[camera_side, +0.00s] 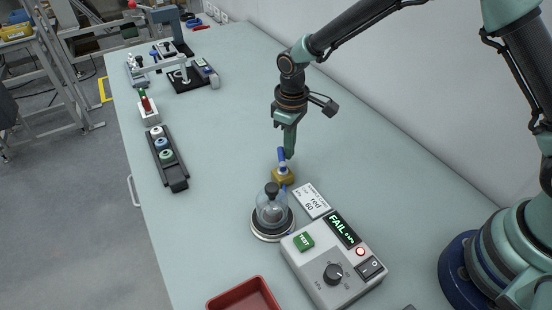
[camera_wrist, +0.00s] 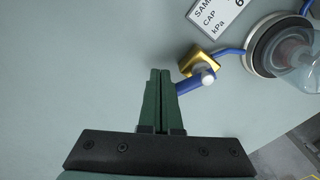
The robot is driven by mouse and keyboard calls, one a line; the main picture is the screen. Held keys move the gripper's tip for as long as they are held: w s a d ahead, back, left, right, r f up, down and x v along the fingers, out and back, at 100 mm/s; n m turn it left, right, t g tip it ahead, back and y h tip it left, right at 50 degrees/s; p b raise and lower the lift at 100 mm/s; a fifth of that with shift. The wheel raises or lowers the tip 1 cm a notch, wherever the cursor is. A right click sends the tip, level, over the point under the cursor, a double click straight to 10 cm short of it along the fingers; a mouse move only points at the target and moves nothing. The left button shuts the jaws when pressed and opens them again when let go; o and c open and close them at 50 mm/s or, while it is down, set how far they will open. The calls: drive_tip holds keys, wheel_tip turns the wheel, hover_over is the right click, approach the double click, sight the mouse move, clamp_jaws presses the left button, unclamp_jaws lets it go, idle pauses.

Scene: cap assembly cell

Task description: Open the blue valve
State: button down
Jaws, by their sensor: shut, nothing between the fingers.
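The blue valve has a brass body (camera_side: 284,177) and a blue lever (camera_side: 281,155). In the wrist view, the brass body (camera_wrist: 198,61) is right of my fingers, and the blue lever (camera_wrist: 188,86) extends left and down from a pale round pivot toward them. My gripper (camera_side: 290,153) is shut and empty, pointing down just right of the lever in the side view. In the wrist view, my closed green fingers (camera_wrist: 160,73) are at the lever's free end. I cannot tell whether they touch it.
A glass dome (camera_side: 272,208) with a black knob stands in front of the valve, joined by blue tubing. The tester (camera_side: 334,264) reads FAIL. A label card (camera_side: 312,200) lies beside it. A dark rack (camera_side: 167,160) holds capped parts at left. The table's middle is clear.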

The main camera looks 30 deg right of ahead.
sight(281, 147)
drive_tip(key=shift+w+a, duration=0.6)
drive_tip(key=shift+a, duration=0.3)
idle(0.4)
drive_tip(key=shift+d, duration=0.1)
drive_tip(key=shift+r, duration=4)
